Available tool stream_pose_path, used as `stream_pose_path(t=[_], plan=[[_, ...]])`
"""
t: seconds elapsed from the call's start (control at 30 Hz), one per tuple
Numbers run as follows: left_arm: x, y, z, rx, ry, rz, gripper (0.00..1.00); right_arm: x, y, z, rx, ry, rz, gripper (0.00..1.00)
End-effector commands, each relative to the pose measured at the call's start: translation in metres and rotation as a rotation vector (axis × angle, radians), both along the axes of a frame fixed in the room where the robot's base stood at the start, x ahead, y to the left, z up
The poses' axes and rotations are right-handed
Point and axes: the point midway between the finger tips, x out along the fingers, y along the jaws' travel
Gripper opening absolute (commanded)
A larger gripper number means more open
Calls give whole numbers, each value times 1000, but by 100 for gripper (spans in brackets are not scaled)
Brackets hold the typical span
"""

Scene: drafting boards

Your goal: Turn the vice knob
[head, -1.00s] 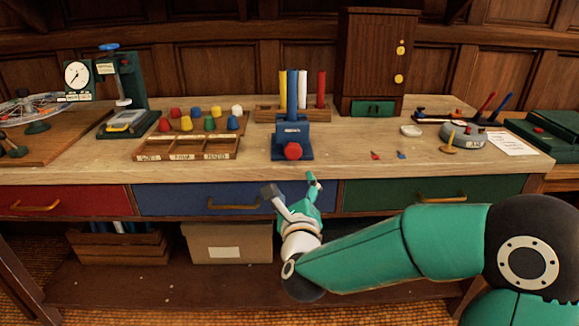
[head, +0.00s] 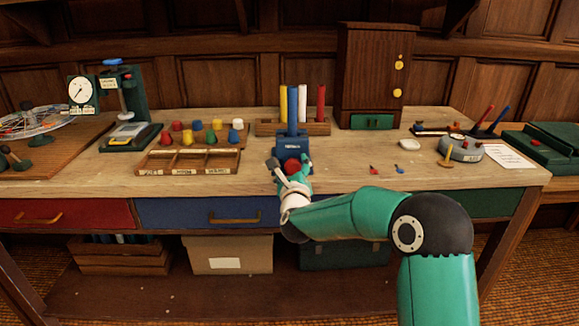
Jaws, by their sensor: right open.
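The blue vice (head: 292,143) stands near the front edge of the workbench, a little right of the picture's middle. Its red knob (head: 292,167) faces me and is partly hidden by my right gripper. My right gripper (head: 290,171) is open, with its fingers up at the knob, one on each side in the picture. I cannot tell whether they touch it. A blue rod stands upright behind or in the vice. My left gripper is not in view.
A divided wooden tray (head: 188,161) lies left of the vice, with several coloured knobs (head: 210,130) behind it. A rod rack (head: 265,127) stands behind. Small red and blue pieces and a grey round holder (head: 460,150) lie to the right. Blue (head: 205,212) and red drawers are below.

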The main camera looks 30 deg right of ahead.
Motion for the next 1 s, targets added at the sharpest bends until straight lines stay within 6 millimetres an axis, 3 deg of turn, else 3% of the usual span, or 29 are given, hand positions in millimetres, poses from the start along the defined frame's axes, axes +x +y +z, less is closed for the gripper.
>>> stream_pose_path(t=[0.37, 0.73, 0.77, 0.83, 1.0], plan=[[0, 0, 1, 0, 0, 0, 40, 5, -4, 0, -1, 0, -1, 73], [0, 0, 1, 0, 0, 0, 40, 5, -4, 0, -1, 1, 0, 15], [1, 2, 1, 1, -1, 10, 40, 6, 16, 0, 1, 1, 9, 13], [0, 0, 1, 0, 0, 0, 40, 6, 5, -1, -1, 2, 4, 13], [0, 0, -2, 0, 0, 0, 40, 6, 0, -2, -16, 12, 7, 13]])
